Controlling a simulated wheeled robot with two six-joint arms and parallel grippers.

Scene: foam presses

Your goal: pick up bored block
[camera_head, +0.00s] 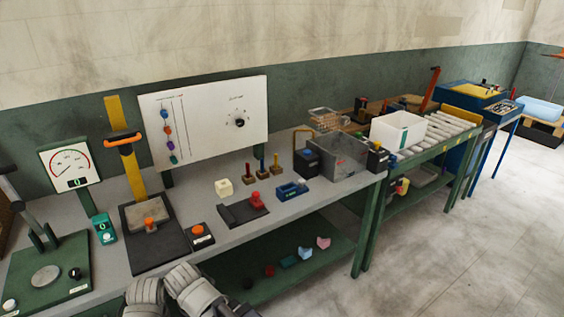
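A small cream block (223,188) sits on the grey bench top, left of a dark fixture with a red knob. It looks like the bored block, but a hole in it is too small to make out for sure. Grey ribbed parts of my own arms show at the bottom edge, in front of the bench and well apart from the block. The fingers of my left and right grippers do not show.
A dark fixture with a red knob (245,207) and a blue tool (291,190) stand right of the block. A black press with a yellow column (126,150) stands left. A metal bin (338,155) is further right. The lower shelf (277,290) holds several small coloured pieces.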

